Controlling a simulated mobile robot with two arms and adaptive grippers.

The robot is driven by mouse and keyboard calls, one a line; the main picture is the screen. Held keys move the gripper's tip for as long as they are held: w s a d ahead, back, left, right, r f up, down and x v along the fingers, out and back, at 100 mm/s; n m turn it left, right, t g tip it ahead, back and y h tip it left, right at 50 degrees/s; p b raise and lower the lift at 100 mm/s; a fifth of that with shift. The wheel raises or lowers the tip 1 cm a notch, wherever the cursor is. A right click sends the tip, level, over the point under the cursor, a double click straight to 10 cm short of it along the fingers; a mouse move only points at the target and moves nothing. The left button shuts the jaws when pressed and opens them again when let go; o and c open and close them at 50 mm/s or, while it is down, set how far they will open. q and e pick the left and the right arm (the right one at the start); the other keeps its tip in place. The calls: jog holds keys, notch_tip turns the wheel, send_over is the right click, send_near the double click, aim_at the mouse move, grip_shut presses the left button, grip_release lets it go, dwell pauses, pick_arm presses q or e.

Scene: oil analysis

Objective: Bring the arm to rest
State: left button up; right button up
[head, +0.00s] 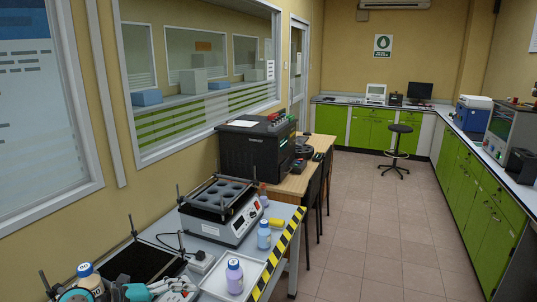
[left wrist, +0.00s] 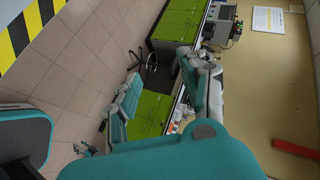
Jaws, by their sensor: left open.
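My right gripper is in neither view.
A heater block (head: 228,212) and thin rods stand behind. A black machine (head: 255,150) is farther back. The tiled floor right of the striped table edge is clear.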

pick_arm(q)
jog(key=d+r+n+t, duration=0.4)
jog(key=r+n+t, duration=0.4)
jog(key=t, duration=0.1)
jog(key=s+a+f+n+g+y, duration=0.2)
jog(key=s+a+f+n+y, duration=0.65)
jog(key=f+n+y, duration=0.4)
jog(key=s+d+f+n+g+h, duration=0.1)
jog(key=s+d+f+n+g, duration=0.1)
jog(key=s+f+g, duration=0.65)
jog(key=s+d+f+n+g+h, duration=0.1)
jog(key=s+d+f+g, duration=0.15)
jog(key=s, duration=1.05)
notch_tip(320, 180, down, 27)
jog(key=g+b, duration=0.1)
jog(key=b, duration=0.2)
jog(key=s+a+f+b, duration=0.1)
jog(key=s+f, duration=0.8)
jog(key=f, duration=0.1)
jog(key=s+a+f+g+b, duration=0.1)
jog(key=s+a+f, duration=0.1)
jog(key=s+f, duration=0.6)
notch_tip(320, 180, down, 2)
jog(key=shift+s+a+f, duration=0.1)
jog(key=shift+s+a, duration=0.2)
jog(key=shift+s, duration=0.05)
